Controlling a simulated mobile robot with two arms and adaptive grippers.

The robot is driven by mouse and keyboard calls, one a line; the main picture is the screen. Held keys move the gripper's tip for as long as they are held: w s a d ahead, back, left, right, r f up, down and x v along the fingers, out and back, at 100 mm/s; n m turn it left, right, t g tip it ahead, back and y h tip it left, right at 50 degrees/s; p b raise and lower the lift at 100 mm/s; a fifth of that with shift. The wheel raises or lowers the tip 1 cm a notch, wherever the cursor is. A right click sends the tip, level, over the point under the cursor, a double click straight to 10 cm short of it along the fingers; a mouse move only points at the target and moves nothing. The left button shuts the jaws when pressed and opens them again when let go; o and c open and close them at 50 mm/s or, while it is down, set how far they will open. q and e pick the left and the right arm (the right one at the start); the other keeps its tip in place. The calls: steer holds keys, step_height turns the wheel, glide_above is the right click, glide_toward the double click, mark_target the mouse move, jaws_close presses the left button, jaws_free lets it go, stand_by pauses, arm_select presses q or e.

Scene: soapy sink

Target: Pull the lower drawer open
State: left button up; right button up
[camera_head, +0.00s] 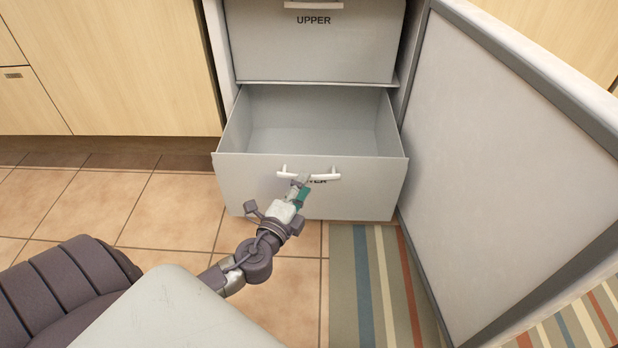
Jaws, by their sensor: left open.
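The lower drawer (250,185) is a grey box that stands well out from its cabinet, and its inside shows empty. Its label is partly hidden behind my gripper. A white bar handle (326,176) runs across the top of its front. My left gripper (300,183) is at the middle of this handle, with its jaws open; whether the fingers touch the bar I cannot tell. My right gripper does not show.
The upper drawer (312,45), marked UPPER, is shut above. A grey cabinet door (510,170) stands open at the right, close beside the lower drawer. A striped rug (375,285) lies in front. Tiled floor (170,215) is clear at the left.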

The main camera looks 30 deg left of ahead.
arm_select(q)
steer(key=shift+w+a, duration=0.15)
steer(key=shift+w, duration=0.75)
steer(key=shift+w+a, duration=0.15)
steer(key=shift+w, duration=0.75)
jaws_close()
